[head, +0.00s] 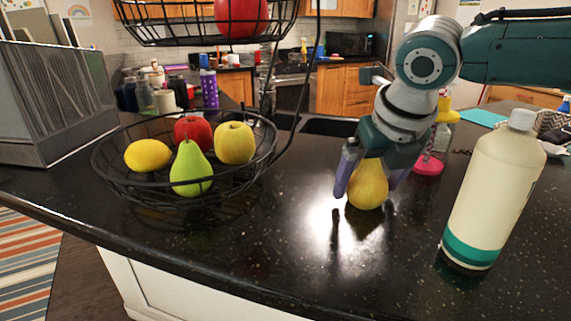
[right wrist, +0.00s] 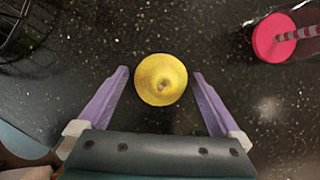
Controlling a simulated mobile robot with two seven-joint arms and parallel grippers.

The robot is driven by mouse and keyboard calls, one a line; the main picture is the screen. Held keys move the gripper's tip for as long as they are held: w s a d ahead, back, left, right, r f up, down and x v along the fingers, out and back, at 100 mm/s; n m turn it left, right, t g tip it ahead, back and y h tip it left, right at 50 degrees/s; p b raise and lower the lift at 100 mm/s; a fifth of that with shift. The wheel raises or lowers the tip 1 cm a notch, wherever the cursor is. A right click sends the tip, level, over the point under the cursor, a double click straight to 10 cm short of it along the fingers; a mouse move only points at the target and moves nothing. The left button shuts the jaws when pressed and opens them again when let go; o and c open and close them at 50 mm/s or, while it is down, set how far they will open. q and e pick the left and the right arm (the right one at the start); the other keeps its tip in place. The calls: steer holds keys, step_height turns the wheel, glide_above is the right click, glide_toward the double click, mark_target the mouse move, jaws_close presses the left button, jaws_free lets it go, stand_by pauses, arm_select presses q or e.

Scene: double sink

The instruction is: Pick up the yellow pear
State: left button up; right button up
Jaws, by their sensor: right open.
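The yellow pear (head: 367,186) stands on the dark speckled counter right of the fruit basket. In the right wrist view the pear (right wrist: 160,80) is seen from above, stem toward the camera. My right gripper (head: 368,195) is above it, pointing down, with one finger to each side. In the right wrist view the gripper (right wrist: 160,75) is open, and gaps show between the pear and both fingers. The pear's top is hidden behind the gripper in the head view. My left gripper is not in view.
A wire basket (head: 110,180) holds a green pear (head: 191,172), a lemon (head: 148,155) and apples. A white bottle (head: 492,190) stands close on the right. A pink-based bottle (head: 430,165) is behind the gripper; its pink part (right wrist: 272,36) shows in the wrist view.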

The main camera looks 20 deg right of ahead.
steer(key=c, duration=1.4)
steer(key=shift+o, duration=0.2)
steer(key=shift+r, duration=0.1)
